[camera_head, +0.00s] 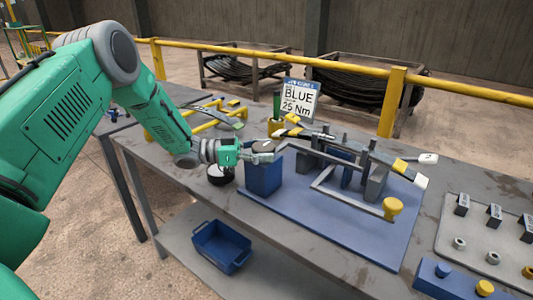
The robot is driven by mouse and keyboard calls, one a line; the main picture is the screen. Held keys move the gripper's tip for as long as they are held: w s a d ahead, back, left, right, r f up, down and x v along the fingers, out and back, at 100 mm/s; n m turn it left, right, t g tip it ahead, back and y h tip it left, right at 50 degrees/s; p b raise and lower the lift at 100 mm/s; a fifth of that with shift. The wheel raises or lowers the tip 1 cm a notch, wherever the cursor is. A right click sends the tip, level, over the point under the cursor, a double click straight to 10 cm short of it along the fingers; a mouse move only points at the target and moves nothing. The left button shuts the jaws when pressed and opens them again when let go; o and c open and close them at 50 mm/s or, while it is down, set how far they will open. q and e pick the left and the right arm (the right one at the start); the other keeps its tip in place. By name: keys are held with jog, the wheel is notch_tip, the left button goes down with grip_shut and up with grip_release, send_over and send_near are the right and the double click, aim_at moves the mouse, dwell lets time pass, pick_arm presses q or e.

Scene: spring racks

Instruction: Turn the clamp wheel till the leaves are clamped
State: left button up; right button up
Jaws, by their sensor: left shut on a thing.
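My left gripper (256,154) reaches in from the left and is shut at a small grey clamp wheel (263,146) above a blue block (263,178). The fingers partly hide the wheel and its mount. Long dark leaves (338,144) lie across the fixture between grey uprights (375,183), with yellow and white pieces near their ends. Whether the leaves are pressed tight is too small to tell. A grey bar frame ends in a yellow knob (392,208) at the front right. My right gripper is out of view.
The blue base plate (340,235) lies on the grey bench. A sign (299,100) reads BLUE, 25 Nm. A parts board (470,235) is at right, a blue bin (222,246) below, and a yellow rail (450,88) behind. A black round thing (220,175) sits under my left wrist.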

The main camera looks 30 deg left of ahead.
pick_arm(q)
jog(key=shift+w+a+r, duration=0.1)
jog(key=shift+r, duration=0.05)
dwell(0.3)
jog(key=o, duration=1.2)
jog(key=shift+a, duration=0.1)
jog(key=shift+a, duration=0.2)
jog(key=v, duration=1.2)
jog(key=shift+w, duration=0.1)
